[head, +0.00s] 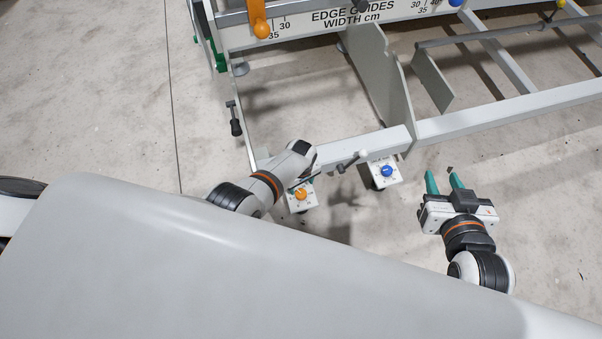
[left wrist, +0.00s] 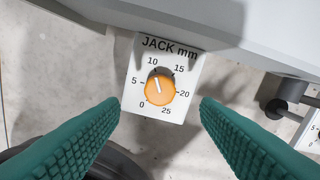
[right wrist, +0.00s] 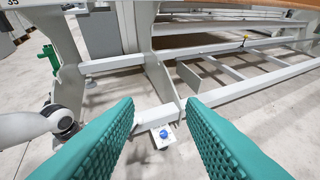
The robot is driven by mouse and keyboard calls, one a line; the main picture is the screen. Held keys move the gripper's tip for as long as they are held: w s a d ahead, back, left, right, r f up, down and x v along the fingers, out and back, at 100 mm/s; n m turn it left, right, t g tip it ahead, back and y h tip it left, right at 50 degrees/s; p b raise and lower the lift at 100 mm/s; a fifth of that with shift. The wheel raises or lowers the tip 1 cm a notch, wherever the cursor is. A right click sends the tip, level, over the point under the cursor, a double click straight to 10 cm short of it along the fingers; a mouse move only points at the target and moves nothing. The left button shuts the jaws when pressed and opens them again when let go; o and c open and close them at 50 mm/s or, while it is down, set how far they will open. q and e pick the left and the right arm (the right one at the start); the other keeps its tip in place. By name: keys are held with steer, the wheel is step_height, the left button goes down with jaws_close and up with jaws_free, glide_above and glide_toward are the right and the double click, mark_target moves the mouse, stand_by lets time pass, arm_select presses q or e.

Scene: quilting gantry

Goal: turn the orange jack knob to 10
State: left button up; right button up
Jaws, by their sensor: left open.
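The orange jack knob (left wrist: 160,90) sits on a white plate (left wrist: 133,98) marked JACK mm, with numbers 0 to 25. Its white pointer line points up and slightly left, close to 10. In the head view the orange knob (head: 300,194) shows just below my left wrist. My left gripper (left wrist: 160,104) is open, its green fingers apart on either side of the plate, not touching the knob. My right gripper (head: 443,176) is open and empty over the floor to the right.
A second plate with a blue knob (head: 387,171) is right of the orange one, with a grey lever (head: 352,160) between them. The frame's white beam (head: 345,150) runs just behind. A large grey panel (head: 200,260) fills the foreground.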

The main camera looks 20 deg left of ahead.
mark_target(301, 193)
arm_select(q)
step_height(301, 193, up, 5)
steer(key=p, duration=0.3)
arm_select(e)
steer(key=s+d+f+g+h, duration=0.1)
steer(key=s+d+f+g, duration=0.1)
steer(key=s, duration=0.4)
steer(key=s+d+f+g+h, duration=0.1)
steer(key=s+d+f+g, duration=0.1)
steer(key=s+f+g, duration=0.2)
steer(key=s+g, duration=0.2)
steer(key=g, duration=0.1)
steer(key=shift+s+d+f, duration=0.15)
steer(key=shift+s+d, duration=0.05)
steer(key=shift+d, duration=0.05)
